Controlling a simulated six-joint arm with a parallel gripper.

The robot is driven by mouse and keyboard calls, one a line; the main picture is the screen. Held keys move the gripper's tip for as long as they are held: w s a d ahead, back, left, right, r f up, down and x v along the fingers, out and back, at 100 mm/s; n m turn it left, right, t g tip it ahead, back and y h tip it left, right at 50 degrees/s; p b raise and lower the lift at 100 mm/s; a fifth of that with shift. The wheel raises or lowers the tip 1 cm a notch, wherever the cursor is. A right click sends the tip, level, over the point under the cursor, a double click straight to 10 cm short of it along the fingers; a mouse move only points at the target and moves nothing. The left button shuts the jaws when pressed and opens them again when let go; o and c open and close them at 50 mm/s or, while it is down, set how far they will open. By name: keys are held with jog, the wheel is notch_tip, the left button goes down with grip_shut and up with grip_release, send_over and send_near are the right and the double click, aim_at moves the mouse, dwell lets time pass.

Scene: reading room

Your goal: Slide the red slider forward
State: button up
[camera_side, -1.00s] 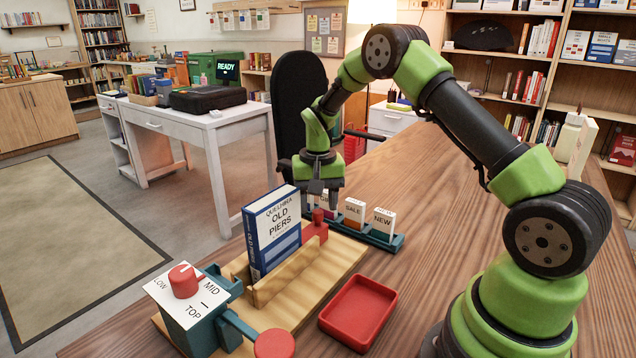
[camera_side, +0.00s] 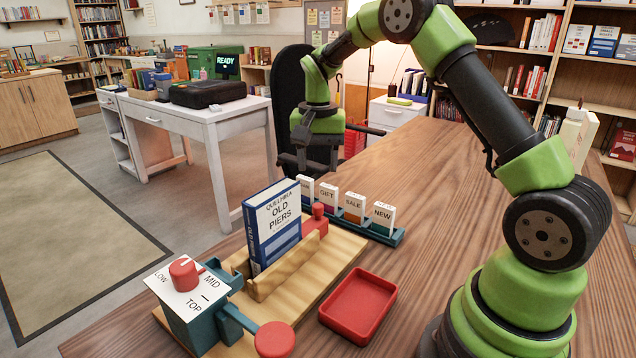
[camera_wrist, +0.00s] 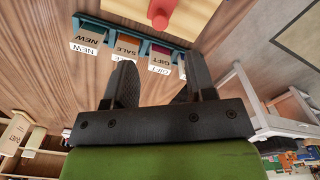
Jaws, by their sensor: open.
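The red slider (camera_side: 311,228), a block with a round knob on top, stands on the wooden board at the far end of the trough, against the end of the blue book "Old Piers" (camera_side: 273,229). The book stands upright in the wooden trough (camera_side: 288,267). The slider's top edge also shows in the wrist view (camera_wrist: 183,14). My gripper (camera_side: 316,168) is raised above and behind the slider, apart from it. In the wrist view its two dark fingers (camera_wrist: 162,80) are spread, with nothing between them.
A teal rack (camera_side: 385,237) of label cards stands just behind the slider, below my gripper. A red tray (camera_side: 358,305) lies right of the board. A teal box with a red dial (camera_side: 184,273) and a red-ended lever (camera_side: 273,340) are at the near end.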

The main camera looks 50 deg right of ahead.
aim_at(318, 205)
jog(key=m, duration=1)
jog(key=shift+f+m, duration=0.15)
jog(key=shift+m, duration=0.25)
notch_tip(318, 205, down, 10)
jog(key=shift+r, duration=0.15)
jog(key=shift+c, duration=0.3)
